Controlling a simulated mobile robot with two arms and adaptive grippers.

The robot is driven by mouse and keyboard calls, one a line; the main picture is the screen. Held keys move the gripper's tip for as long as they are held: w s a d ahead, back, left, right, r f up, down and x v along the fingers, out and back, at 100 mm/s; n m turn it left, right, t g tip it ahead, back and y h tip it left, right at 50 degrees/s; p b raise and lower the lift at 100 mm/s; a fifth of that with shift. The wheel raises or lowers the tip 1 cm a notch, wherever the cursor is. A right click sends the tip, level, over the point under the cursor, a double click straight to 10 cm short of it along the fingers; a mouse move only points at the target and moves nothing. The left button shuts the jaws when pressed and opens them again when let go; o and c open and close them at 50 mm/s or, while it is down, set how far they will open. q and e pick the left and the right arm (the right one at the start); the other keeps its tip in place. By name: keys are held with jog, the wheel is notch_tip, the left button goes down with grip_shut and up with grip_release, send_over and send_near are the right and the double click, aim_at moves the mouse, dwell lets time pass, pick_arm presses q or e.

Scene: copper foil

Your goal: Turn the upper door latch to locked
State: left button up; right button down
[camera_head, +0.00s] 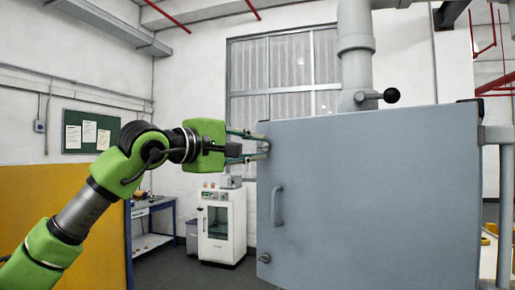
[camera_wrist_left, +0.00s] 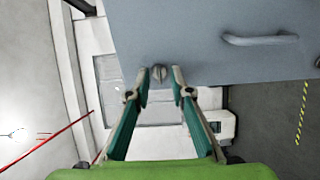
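The grey cabinet door (camera_head: 370,200) stands shut-looking in front of me, with a vertical handle (camera_head: 277,206) near its left edge. The lower latch (camera_head: 264,258) is a small knob at the door's lower left corner. The upper latch (camera_wrist_left: 159,73) shows in the left wrist view as a small grey knob at the door's edge. My left gripper (camera_head: 265,146) is at the door's upper left edge, fingers pointing right. In the wrist view the fingertips (camera_wrist_left: 160,74) stand apart on either side of the upper latch, with narrow gaps. The latch's turn angle is hard to read. My right gripper is not in view.
A lever with a black ball (camera_head: 391,95) sits above the door, beside a thick grey pipe (camera_head: 356,45). A white cabinet (camera_head: 222,225) and a blue workbench (camera_head: 152,228) stand farther back. The floor left of the door is clear.

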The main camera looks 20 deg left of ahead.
pick_arm(q)
jog(key=v, duration=1.1)
